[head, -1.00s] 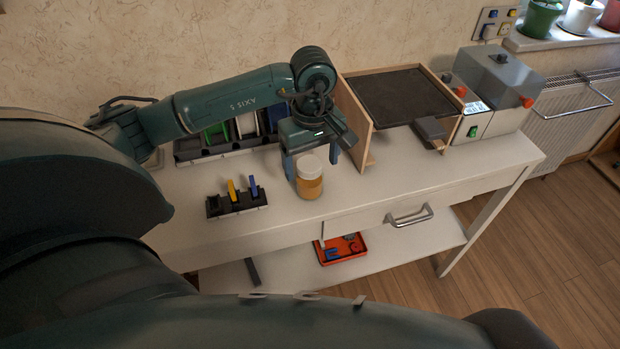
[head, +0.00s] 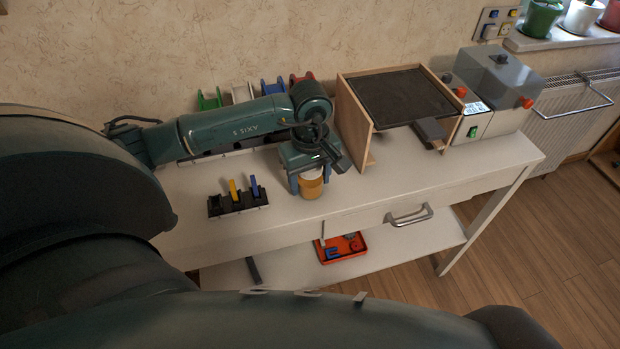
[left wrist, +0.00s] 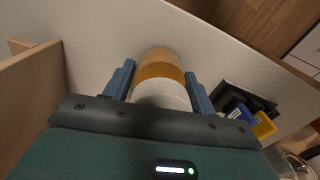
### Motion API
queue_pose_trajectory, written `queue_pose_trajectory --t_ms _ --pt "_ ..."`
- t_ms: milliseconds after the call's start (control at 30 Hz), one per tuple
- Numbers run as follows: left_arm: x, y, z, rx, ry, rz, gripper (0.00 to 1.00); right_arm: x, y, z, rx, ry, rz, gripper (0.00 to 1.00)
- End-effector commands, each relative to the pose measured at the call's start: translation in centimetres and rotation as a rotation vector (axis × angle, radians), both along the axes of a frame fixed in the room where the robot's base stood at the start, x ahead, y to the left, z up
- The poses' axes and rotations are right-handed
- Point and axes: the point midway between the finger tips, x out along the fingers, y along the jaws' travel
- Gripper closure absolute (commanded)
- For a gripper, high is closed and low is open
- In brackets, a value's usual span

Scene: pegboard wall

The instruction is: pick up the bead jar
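The bead jar (head: 311,189), with amber contents and a pale lid, stands upright on the white table near its front edge. My left gripper (head: 310,184) is over it, with one blue finger on each side of the jar. In the left wrist view the jar (left wrist: 160,66) and its white lid (left wrist: 161,96) lie between the fingers. Narrow gaps show beside the lid, so the gripper looks open and not clamped on it. The gripper's body hides part of the lid in the head view. My right gripper is not in view.
A black holder (head: 218,205) with yellow and blue pieces stands left of the jar. A wooden-sided box with a dark top (head: 400,95) and a grey machine (head: 497,90) stand to the right. Coloured spools (head: 271,87) are behind my arm. A red tray (head: 352,238) is on the lower shelf.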

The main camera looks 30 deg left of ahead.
Motion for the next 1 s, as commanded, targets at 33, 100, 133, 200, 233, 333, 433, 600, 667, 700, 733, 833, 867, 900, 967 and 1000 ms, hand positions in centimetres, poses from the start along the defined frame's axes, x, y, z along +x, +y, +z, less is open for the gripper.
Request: queue_pose_trajectory --t_ms 33,100,133,200,233,333,433,600,667,700,733,833,867,900,967,1000 --pt "0.0 0.0 0.0 0.0 0.0 0.0 0.48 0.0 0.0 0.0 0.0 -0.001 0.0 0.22" --pt "0.0 0.0 0.0 0.0 0.0 0.0 0.54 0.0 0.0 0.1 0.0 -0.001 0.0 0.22" --pt "0.0 0.0 0.0 0.0 0.0 0.0 0.56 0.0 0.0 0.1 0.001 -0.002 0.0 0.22" --pt "0.0 0.0 0.0 0.0 0.0 0.0 0.62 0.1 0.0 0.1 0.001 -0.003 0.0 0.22" --pt "0.0 0.0 0.0 0.0 0.0 0.0 0.65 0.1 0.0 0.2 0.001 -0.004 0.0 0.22" --pt "0.0 0.0 0.0 0.0 0.0 0.0 0.73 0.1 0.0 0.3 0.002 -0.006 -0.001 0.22" --pt "0.0 0.0 0.1 0.0 -0.001 0.0 0.76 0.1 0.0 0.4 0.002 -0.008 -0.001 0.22" --pt "0.1 0.0 0.2 0.0 -0.002 0.0 0.76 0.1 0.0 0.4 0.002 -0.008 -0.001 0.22" --pt "0.1 0.0 0.5 -0.001 -0.003 0.0 0.76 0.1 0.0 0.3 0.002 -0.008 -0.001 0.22" --pt "0.1 0.0 0.9 0.0 -0.004 0.0 0.76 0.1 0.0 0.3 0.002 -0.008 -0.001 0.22" --pt "0.1 0.0 1.4 0.0 -0.004 0.0 0.76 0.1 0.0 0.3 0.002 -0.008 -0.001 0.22" --pt "0.2 0.1 3.2 0.001 -0.006 0.0 0.76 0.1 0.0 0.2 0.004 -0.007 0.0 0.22" --pt "0.2 0.1 3.8 0.0 -0.008 0.001 0.76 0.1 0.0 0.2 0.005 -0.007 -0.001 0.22" --pt "0.2 0.0 4.7 0.0 -0.008 -0.001 0.76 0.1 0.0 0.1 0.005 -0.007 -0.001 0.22" --pt "0.2 0.0 5.9 0.0 -0.008 0.0 0.76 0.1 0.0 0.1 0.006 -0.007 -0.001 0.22" --pt "0.2 0.0 6.7 -0.001 -0.007 0.0 0.76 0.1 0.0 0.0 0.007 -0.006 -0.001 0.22"
